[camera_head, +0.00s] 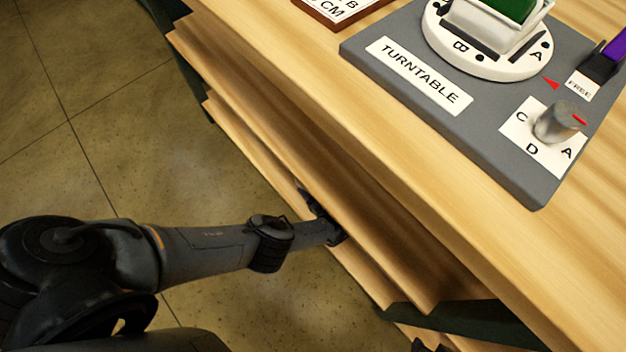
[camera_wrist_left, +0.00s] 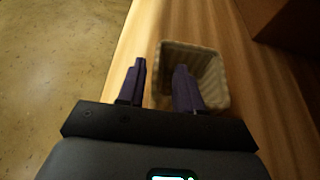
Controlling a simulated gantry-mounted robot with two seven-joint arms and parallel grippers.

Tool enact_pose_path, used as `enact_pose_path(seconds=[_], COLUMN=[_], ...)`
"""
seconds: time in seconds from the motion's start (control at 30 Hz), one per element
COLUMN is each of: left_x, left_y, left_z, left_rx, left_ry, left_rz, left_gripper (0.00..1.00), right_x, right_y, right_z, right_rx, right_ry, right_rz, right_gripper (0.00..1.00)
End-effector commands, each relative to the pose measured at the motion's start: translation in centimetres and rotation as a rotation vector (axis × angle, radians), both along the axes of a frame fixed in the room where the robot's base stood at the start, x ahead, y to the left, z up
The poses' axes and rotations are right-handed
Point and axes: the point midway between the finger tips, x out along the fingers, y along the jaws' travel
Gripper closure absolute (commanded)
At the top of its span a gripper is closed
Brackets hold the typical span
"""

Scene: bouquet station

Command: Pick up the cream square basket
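The cream square basket (camera_wrist_left: 212,72) stands on a wooden shelf board in the left wrist view, with its open top facing the camera. My left gripper (camera_wrist_left: 160,82) is open. One finger is left of the basket, outside its wall, and the other is over or inside the basket opening, so the near left wall lies between them. I cannot tell whether either finger touches it. In the head view my left gripper (camera_head: 325,226) reaches in at the shelf edge and is partly hidden; the basket does not show there. My right gripper is not clearly visible.
Wooden shelf boards (camera_head: 290,165) sit under the tabletop, close above my left gripper. On top are a grey turntable base (camera_head: 480,150) with a white disc, a knob (camera_head: 560,122) and a framed sign (camera_head: 338,10). A brown block (camera_wrist_left: 292,35) stands right of the basket. Open floor lies left.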

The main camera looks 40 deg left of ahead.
Motion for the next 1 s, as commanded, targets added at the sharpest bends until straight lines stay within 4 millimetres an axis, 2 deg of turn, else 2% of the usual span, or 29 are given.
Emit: enact_pose_path(seconds=[0.03,0.27,0.3,0.5,1.0], left_x=[-0.48,-0.67,-0.68,-0.69,-0.77], left_y=[0.73,0.92,0.95,1.0,1.01], left_z=[-0.7,-0.97,-0.99,-1.01,-0.35], left_rx=[0.003,0.003,0.003,0.004,0.004], left_ry=[0.017,0.024,0.025,0.024,0.024], left_rz=[-0.003,-0.005,-0.005,-0.004,-0.001], left_gripper=[0.58,0.58,0.71,1.0,1.0], right_x=[0.0,-0.01,-0.02,0.0,0.0], right_y=[-0.01,-0.2,-0.23,-0.25,-0.17], right_z=[-0.24,-0.31,-0.33,-0.34,0.39], right_rx=[0.0,-0.008,-0.009,-0.01,-0.006], right_ry=[0.0,0.0,0.0,-0.001,-0.001], right_rz=[0.0,0.005,0.005,0.006,0.003], right_gripper=[0.57,0.57,0.57,0.57,0.57])
